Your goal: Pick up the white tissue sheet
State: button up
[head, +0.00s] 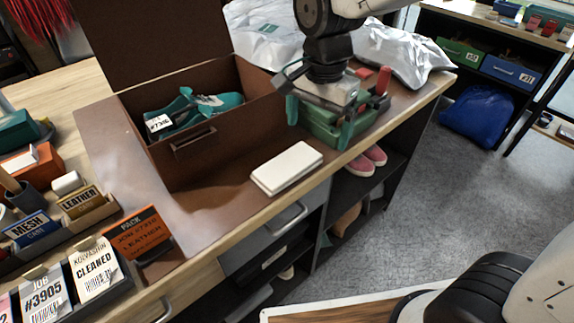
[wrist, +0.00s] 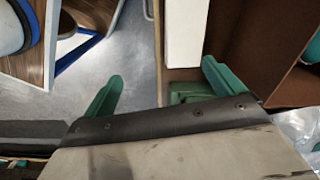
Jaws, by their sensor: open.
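A flat white folded pad (head: 287,168), which looks like the white tissue sheet, lies on the brown mat near the table's front edge. It also shows at the top of the wrist view (wrist: 186,32). My gripper (head: 319,121) is above the green caddy, behind and to the right of the pad in the head view. The gripper is apart from the pad.
An open brown box (head: 195,145) holding teal shoes stands left of the pad. The green caddy (head: 325,128) holds tools under my gripper. A silver bag (head: 405,55) and a white bag (head: 262,32) lie behind. Labelled cards (head: 95,270) stand at left.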

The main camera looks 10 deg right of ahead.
jog(key=m, duration=0.2)
send_over(288, 163)
jog(key=f, duration=0.3)
jog(key=shift+s+a+f, duration=0.1)
jog(key=shift+s+f, duration=0.1)
jog(key=shift+s, duration=0.1)
jog(key=shift+a+f, duration=0.15)
jog(key=shift+f, duration=0.2)
jog(key=f, duration=0.7)
jog(key=shift+w+d+f, duration=0.1)
jog(key=shift+w+d, duration=0.1)
jog(key=shift+w, duration=0.05)
jog(key=c, duration=1)
